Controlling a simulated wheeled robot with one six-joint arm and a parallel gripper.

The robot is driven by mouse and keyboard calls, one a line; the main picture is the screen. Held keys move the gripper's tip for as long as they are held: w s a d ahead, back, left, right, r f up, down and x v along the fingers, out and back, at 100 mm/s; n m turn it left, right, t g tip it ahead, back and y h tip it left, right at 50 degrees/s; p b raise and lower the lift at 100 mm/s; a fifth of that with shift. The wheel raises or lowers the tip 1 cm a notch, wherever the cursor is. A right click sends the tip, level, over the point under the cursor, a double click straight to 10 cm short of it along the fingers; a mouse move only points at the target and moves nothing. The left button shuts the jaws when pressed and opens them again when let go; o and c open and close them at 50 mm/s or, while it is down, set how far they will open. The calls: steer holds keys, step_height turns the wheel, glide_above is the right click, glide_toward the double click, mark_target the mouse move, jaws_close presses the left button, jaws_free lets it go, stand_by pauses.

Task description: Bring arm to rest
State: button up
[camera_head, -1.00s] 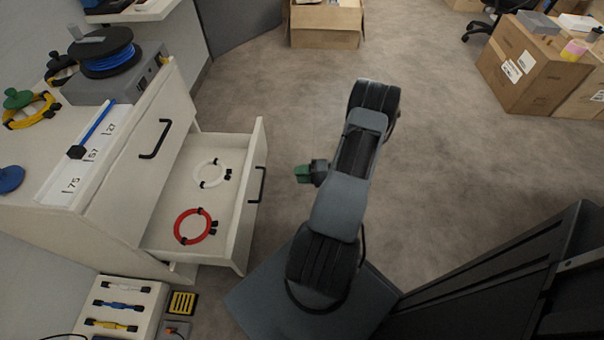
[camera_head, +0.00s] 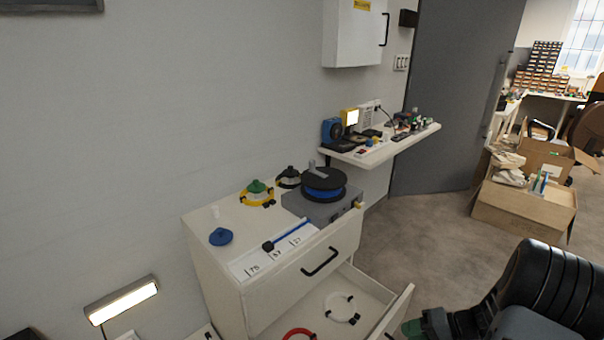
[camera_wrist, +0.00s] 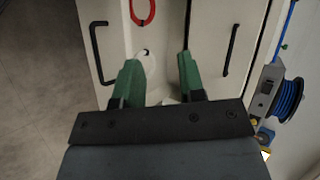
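My arm (camera_head: 545,290) shows at the lower right of the head view, dark grey and black, cut off by the frame edge. My gripper's green fingers show in the wrist view, spread apart, with the gripper (camera_wrist: 159,60) open and nothing held between the tips. In the head view one green finger part (camera_head: 413,328) shows at the bottom edge, close to the open drawer (camera_head: 395,308). In the wrist view, the fingers hang over the drawer area, with a red ring (camera_wrist: 143,20) beyond them.
A white cabinet (camera_head: 215,275) carries a blue cable spool (camera_head: 325,184) and small parts. The open drawer holds a white ring (camera_head: 342,308) and a red ring (camera_head: 298,334). A shelf (camera_head: 375,155) is on the wall. A carton (camera_head: 520,210) stands on the floor; floor between is clear.

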steer(key=s+a+r+n+h+p, duration=0.1)
steer(key=r+p, duration=0.5)
steer(key=r, duration=0.6)
steer(key=s+a+r+n+h+p, duration=0.2)
steer(key=a+r+h+p, duration=0.3)
steer(key=r, duration=0.7)
steer(key=s+a+r+n+h+p, duration=0.1)
steer(key=s+a+r+h+p, duration=0.2)
steer(key=r, duration=1)
steer(key=a+h+p, duration=0.1)
steer(key=a+p, duration=0.2)
steer(key=shift+a+n+t+h+p, duration=0.3)
steer(key=shift+a+n+t+h, duration=0.1)
